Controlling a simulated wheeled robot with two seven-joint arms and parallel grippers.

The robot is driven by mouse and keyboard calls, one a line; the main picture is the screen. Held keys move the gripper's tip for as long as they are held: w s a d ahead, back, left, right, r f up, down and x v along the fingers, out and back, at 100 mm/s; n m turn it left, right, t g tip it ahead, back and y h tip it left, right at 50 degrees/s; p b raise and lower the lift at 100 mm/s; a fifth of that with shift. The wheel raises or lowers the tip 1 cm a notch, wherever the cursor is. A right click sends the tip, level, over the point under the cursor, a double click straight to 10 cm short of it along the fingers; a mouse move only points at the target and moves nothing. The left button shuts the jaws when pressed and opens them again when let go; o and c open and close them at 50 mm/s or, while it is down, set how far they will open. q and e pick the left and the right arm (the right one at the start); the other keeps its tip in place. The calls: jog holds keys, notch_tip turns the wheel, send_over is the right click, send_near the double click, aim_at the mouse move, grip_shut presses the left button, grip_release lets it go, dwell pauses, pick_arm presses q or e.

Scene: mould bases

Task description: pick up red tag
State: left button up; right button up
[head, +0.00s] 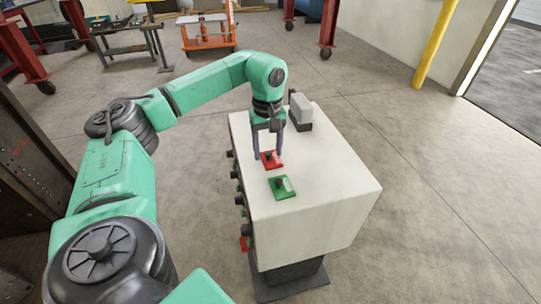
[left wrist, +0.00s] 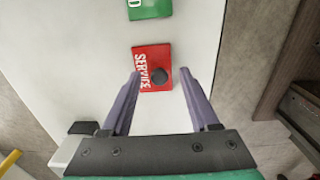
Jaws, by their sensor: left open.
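The red tag (head: 277,163) lies flat on top of a white cabinet (head: 320,200). In the left wrist view the red tag (left wrist: 147,60) shows white lettering reading SERVICE and a dark round knob. My left gripper (head: 268,156) points down at the red tag, with its two purple-grey fingers apart and nothing held. In the left wrist view the fingers of the left gripper (left wrist: 159,78) reach toward the tag's near edge, one on each side. Whether they touch the cabinet top cannot be told. My right gripper is not in view.
A green tag (head: 279,192) with a dark knob lies just nearer than the red one. A grey block (head: 300,109) stands at the cabinet's far edge. Several dark knobs line its left side. The right part of the top is clear. An orange cart (head: 207,33) stands far back.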

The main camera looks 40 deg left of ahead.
pick_arm(q)
grip_shut()
jog(key=shift+r, duration=0.1)
